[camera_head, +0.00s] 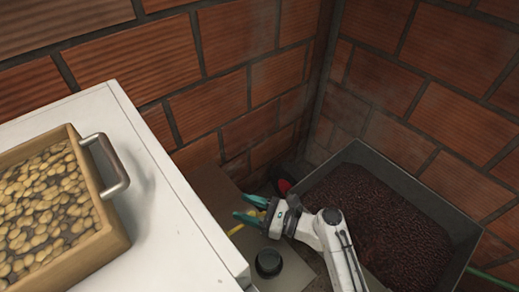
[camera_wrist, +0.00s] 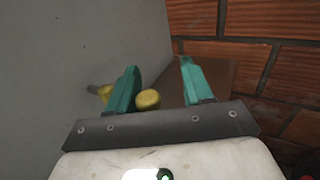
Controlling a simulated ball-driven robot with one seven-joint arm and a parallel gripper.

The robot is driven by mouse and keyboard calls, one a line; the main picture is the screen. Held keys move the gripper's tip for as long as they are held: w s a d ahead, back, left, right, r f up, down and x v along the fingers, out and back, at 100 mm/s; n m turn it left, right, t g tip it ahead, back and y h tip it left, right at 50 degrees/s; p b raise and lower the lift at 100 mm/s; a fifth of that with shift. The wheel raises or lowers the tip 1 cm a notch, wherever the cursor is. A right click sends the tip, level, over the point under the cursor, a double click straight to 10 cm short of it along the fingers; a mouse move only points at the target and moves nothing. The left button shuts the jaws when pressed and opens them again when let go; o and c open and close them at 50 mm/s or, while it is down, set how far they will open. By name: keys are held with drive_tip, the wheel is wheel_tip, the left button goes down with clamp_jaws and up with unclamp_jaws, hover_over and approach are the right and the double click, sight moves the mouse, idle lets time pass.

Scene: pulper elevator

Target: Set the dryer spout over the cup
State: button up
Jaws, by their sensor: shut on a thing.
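My gripper (camera_head: 250,209) has teal fingers and is low in the gap between the white cabinet and the dark bin. A yellow bar (camera_head: 236,230) shows at its fingers. In the wrist view, the yellow bar (camera_wrist: 147,99) has a rounded end between the fingers of my gripper (camera_wrist: 158,75), and another yellow part shows left of the left finger. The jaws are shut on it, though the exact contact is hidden. A black round piece (camera_head: 269,262) stands below the gripper; I cannot tell whether it is the cup. The dryer is not clearly recognisable.
A white cabinet (camera_head: 185,215) fills the left and bears a wooden tray (camera_head: 115,240) of pale beans with a metal handle. A dark bin (camera_head: 440,205) of dark red grains stands at right. Brick walls close the back. A small red object (camera_head: 284,186) lies behind the gripper.

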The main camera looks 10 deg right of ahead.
drive_tip(key=v, duration=1.1)
drive_tip(key=w+a+r+n+g+h, duration=0.1)
drive_tip(key=a+r+n+g+h, duration=0.1)
drive_tip(key=r+n, duration=0.5)
drive_tip(key=w+a+r+n+g+h, duration=0.2)
drive_tip(key=r+n+g, duration=0.1)
drive_tip(key=r+n, duration=0.4)
drive_tip(key=w+a+r+n+g+h, duration=0.2)
drive_tip(key=r+n, duration=0.5)
drive_tip(key=r, duration=0.4)
drive_tip(key=shift+a+n+g+h, duration=0.3)
drive_tip(key=shift+n+g+h, duration=0.1)
